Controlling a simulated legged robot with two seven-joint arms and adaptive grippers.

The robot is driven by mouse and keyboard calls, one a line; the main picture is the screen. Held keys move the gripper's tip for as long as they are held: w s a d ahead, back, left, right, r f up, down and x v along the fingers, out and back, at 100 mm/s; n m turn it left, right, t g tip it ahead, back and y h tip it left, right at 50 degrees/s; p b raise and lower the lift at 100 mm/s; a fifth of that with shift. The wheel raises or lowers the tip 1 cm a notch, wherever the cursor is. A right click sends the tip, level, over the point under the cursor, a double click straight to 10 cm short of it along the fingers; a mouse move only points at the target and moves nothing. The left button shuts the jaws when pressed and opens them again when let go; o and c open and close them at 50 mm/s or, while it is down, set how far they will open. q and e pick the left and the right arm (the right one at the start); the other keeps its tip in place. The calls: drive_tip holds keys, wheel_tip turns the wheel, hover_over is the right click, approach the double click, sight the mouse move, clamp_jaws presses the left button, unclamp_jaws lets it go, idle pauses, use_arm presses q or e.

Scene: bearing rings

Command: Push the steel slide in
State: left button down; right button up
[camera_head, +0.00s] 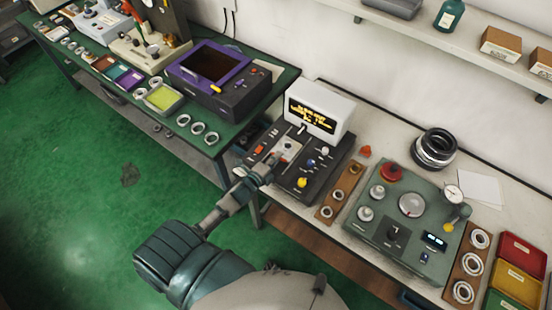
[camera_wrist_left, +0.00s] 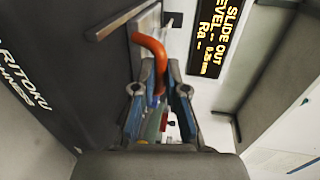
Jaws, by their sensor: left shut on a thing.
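The tester is a black unit (camera_head: 312,178) with a white display box (camera_head: 337,106) and yellow text. In the left wrist view its screen (camera_wrist_left: 212,38) reads "SLIDE OUT". A pale steel plate (camera_head: 288,148), apparently the slide, lies on top of the unit; a metal plate (camera_wrist_left: 146,22) also shows in the wrist view. My left gripper (camera_head: 268,163) is at the unit's front left edge. In the wrist view its fingers (camera_wrist_left: 160,72) are shut on a bent orange handle (camera_wrist_left: 150,46) in front of the metal plate. The handle's join to the slide is hidden. My right gripper is not in view.
Beside the unit are a wooden ring strip (camera_head: 341,192) and a green gauge box (camera_head: 397,227). A green bench (camera_head: 245,115) with a purple-framed screen (camera_head: 208,64) is at left.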

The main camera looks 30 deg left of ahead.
use_arm(q)
drive_tip(key=shift+f, duration=0.1)
drive_tip(key=x, duration=0.4)
drive_tip(key=shift+w+r, duration=0.3)
drive_tip(key=shift+w, duration=0.1)
drive_tip(key=shift+s+r, duration=0.1)
drive_tip(key=c, duration=1.3)
unclamp_jaws()
drive_tip(key=shift+o, duration=0.5)
drive_tip(key=shift+w, duration=0.25)
